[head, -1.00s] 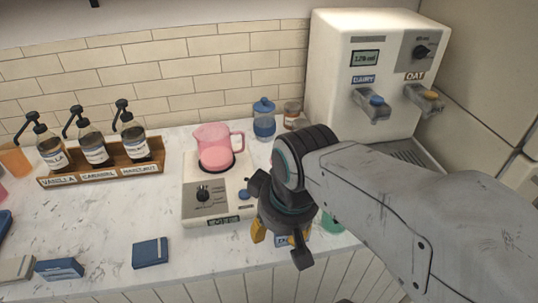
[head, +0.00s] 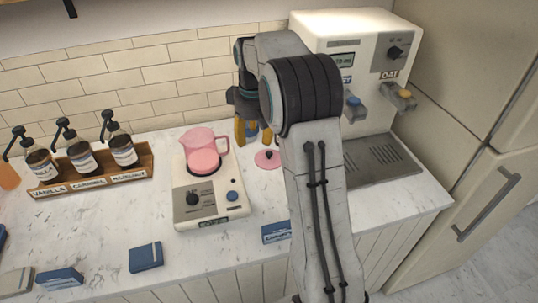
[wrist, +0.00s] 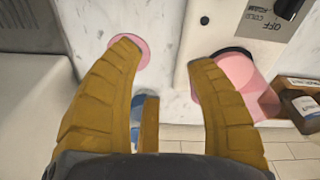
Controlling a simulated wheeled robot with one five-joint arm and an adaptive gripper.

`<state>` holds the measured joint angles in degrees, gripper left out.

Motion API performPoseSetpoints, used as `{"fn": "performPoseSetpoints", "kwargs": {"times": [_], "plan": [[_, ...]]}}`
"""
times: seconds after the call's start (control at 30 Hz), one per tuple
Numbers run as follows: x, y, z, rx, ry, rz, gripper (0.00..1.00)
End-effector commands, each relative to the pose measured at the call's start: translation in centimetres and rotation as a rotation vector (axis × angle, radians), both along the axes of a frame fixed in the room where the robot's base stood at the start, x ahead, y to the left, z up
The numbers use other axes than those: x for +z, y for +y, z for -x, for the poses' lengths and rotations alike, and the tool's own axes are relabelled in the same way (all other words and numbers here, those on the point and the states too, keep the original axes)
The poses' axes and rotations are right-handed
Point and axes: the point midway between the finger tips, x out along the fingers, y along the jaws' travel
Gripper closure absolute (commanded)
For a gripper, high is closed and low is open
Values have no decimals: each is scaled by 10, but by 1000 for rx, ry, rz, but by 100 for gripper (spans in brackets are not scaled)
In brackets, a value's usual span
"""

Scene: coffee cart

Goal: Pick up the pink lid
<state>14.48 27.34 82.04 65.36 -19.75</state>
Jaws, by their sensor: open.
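The pink lid (head: 268,160) lies flat on the marble counter to the right of the white frother base, with a dark knob on top. In the wrist view the lid (wrist: 144,56) shows behind the tip of the left finger, partly covered by it. My gripper (head: 254,132) is open and empty, pointing down near the back of the counter, behind the lid in the head view. In the wrist view my gripper (wrist: 162,56) has its yellow fingers spread wide, with bare counter between the tips.
A pink pitcher (head: 203,157) stands on the frother base (head: 212,212) left of the lid; the right finger overlaps it in the wrist view. A blue jar (head: 253,135) is partly hidden behind my fingers. The milk dispenser (head: 330,38) stands at right. A syrup rack (head: 48,190) stands at left.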

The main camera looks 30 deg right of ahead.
Motion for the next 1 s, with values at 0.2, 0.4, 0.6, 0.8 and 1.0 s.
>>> {"fn": "performPoseSetpoints", "kwargs": {"times": [0.2,0.4,0.6,0.8,1.0], "plan": [[-29,-36,-36,14,43,-8,50],[-56,-60,-54,28,69,-14,50],[-73,-74,-61,36,85,-19,50],[-85,-78,-64,39,91,-22,50],[-101,-79,-63,39,91,-21,50]]}}
